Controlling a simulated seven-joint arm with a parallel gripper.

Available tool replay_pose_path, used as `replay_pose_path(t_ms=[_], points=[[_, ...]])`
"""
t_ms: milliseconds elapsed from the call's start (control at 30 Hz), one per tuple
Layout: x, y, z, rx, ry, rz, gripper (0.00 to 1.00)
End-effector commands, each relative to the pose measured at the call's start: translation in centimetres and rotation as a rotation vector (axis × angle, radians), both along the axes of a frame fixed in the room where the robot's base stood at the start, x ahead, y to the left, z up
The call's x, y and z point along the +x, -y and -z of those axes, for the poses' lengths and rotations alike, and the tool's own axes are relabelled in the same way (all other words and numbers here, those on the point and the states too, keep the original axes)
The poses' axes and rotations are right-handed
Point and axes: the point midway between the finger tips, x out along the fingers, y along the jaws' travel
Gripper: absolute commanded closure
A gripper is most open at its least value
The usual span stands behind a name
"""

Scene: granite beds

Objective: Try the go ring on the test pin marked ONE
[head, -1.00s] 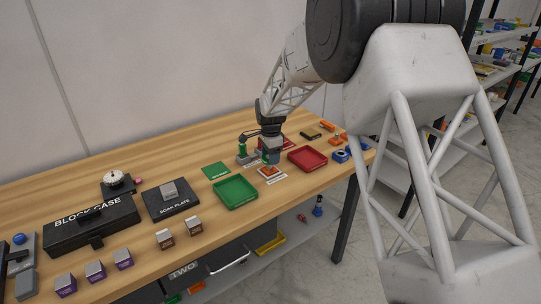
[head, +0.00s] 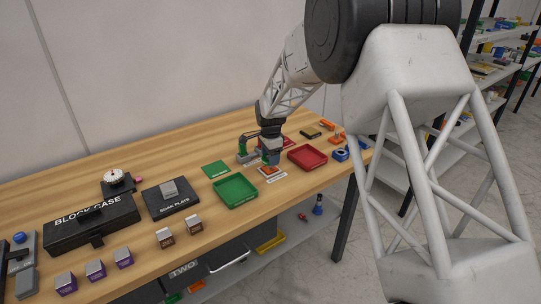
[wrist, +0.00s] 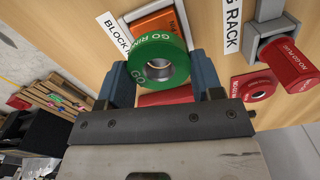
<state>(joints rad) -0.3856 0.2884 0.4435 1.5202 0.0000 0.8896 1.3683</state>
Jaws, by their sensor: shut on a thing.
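The green go ring (wrist: 158,62) is held between the blue fingers of my gripper (wrist: 162,78) in the wrist view, with its lettered face and central hole visible. In the head view my gripper (head: 270,156) is over the far right part of the bench, beside the gauge rack (head: 247,157). Below the ring is an orange block (wrist: 162,24) with a partly hidden label. I cannot make out a test pin marked ONE; the ring and gripper cover part of the orange block.
A green tray (head: 236,192) and a red tray (head: 307,158) stand near the bench's front edge. The black block case (head: 92,224) is at left.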

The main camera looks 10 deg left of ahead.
Motion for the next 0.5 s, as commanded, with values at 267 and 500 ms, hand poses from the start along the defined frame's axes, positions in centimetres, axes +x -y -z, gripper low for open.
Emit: replay_pose_path(t_ms=[267, 500], points=[[0.02, -0.01, 0.27, 0.001, 0.001, 0.0, 0.7], [0.02, -0.01, -0.06, 0.001, 0.001, 0.0, 0.7]])
